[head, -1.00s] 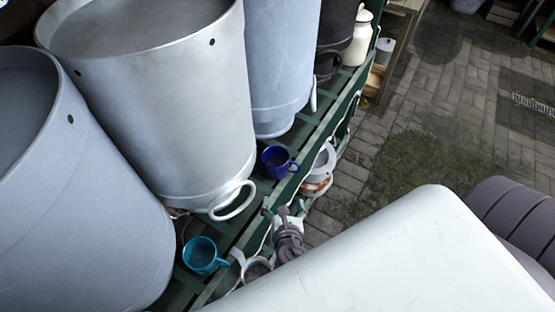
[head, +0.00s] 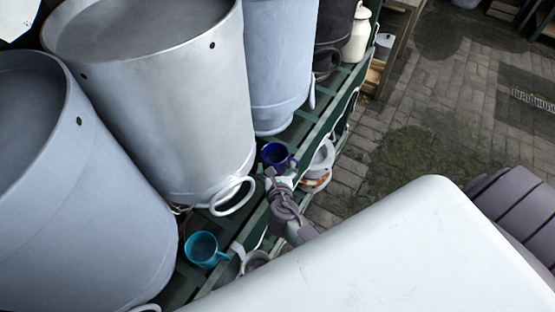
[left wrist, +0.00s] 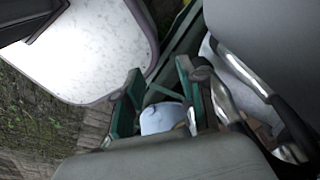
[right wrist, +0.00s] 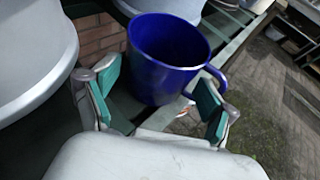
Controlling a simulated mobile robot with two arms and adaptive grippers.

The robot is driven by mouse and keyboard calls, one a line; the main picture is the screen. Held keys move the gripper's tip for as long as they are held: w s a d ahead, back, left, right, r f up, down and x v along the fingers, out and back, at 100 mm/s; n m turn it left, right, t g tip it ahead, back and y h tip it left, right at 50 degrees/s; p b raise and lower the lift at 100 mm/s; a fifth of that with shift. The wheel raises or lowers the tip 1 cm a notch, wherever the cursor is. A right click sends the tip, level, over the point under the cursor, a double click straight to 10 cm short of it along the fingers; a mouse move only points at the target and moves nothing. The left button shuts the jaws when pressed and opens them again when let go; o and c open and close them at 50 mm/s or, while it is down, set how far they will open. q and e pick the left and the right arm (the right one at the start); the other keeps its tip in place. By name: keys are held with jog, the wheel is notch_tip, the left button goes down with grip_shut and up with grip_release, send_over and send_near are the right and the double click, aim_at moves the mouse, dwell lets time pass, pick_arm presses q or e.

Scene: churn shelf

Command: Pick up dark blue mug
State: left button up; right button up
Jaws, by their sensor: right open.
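The dark blue mug (head: 275,156) stands upright on the green slatted shelf (head: 301,131), in front of the tall metal churns. In the right wrist view the mug (right wrist: 163,62) is close ahead, its handle on the right. My right gripper (right wrist: 160,100) is open, with its green-padded fingers spread before the mug's lower part; nothing is between them. In the head view my right gripper (head: 275,180) is just in front of the mug. My left gripper (left wrist: 155,95) shows open in the left wrist view, with green pads apart and a pale blurred thing beyond them.
Large metal churns (head: 155,95) crowd the shelf behind. A teal mug (head: 202,248) stands on the shelf at the lower left. White and orange-rimmed cookware (head: 320,165) sits beside the shelf edge. A cream can (head: 356,38) stands farther back. Paved floor (head: 400,110) lies to the right.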

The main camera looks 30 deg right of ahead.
jog(key=x, duration=0.2)
jog(key=shift+w+d+f, duration=0.1)
jog(key=shift+w+f, duration=0.05)
jog(key=shift+w, duration=0.1)
jog(key=c, duration=0.9)
